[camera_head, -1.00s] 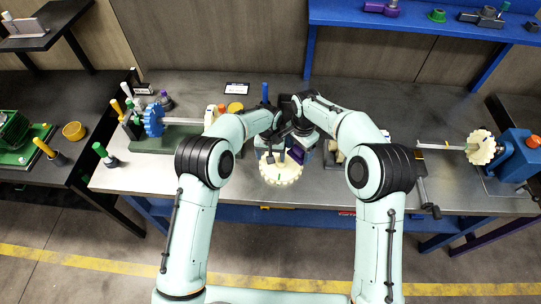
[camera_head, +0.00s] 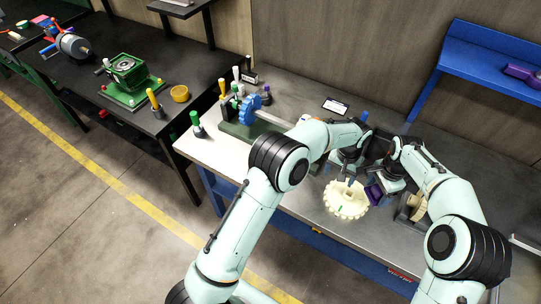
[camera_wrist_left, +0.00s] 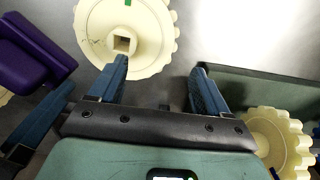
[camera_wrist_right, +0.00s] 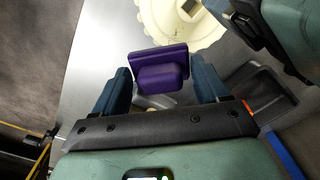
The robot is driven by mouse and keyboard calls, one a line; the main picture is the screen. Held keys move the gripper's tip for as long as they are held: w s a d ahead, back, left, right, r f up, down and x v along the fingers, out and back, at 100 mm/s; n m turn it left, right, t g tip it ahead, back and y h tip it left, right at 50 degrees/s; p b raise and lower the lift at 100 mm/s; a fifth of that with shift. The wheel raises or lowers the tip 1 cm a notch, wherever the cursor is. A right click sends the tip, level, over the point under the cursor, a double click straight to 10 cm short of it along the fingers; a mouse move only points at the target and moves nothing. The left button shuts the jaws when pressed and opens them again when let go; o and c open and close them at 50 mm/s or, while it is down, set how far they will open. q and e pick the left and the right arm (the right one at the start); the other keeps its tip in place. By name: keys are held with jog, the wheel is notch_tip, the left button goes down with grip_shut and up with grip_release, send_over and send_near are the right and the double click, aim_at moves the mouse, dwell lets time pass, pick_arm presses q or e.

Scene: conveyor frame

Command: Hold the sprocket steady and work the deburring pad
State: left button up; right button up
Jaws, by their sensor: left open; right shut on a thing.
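The cream toothed sprocket (camera_head: 346,201) lies near the front edge of the grey bench, a green mark on its face. It also shows in the left wrist view (camera_wrist_left: 148,52), with a square hole. My left gripper (camera_wrist_left: 160,68) is open; one finger overlaps the sprocket beside the hole and the other is outside the rim. I cannot tell whether it touches. My right gripper (camera_head: 387,184) is shut on the purple deburring pad (camera_wrist_right: 160,68), close beside the sprocket. The sprocket also shows beyond the pad in the right wrist view (camera_wrist_right: 180,32). Contact between them is unclear.
A green fixture with a blue gear (camera_head: 250,110) stands at the bench's left, near a green-topped tool (camera_head: 196,123). Another cream gear (camera_wrist_left: 272,138) sits near the left gripper. A yellow bowl (camera_head: 180,93) is on the black table. Bare bench lies left of the sprocket.

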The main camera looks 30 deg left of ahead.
pick_arm(q)
jog(key=a+n, duration=0.1)
jog(key=a, duration=0.4)
jog(key=a+f+n, duration=0.1)
jog(key=a, duration=0.5)
jog(key=a+n+h, duration=0.1)
jog(key=a+n, duration=0.1)
jog(key=a, duration=0.4)
jog(key=shift+f+t, duration=0.25)
jog(key=shift+t, duration=0.15)
pick_arm(e)
jog(key=shift+w+r, duration=0.1)
jog(key=shift+w, duration=0.05)
pick_arm(q)
jog(key=s+a+n, duration=0.1)
jog(key=a, duration=0.2)
jog(key=s+a+f+n, duration=0.1)
jog(key=s+a, duration=0.1)
jog(key=a, duration=0.2)
jog(key=s+a+f+n, duration=0.1)
jog(key=a, duration=0.3)
jog(key=shift+s+f+n, duration=0.1)
jog(key=shift+s+n, duration=0.15)
jog(key=shift+n, duration=0.15)
jog(key=shift+s+a+f+n, duration=0.2)
jog(key=shift+s+a+n, duration=0.25)
jog(key=shift+a, duration=0.25)
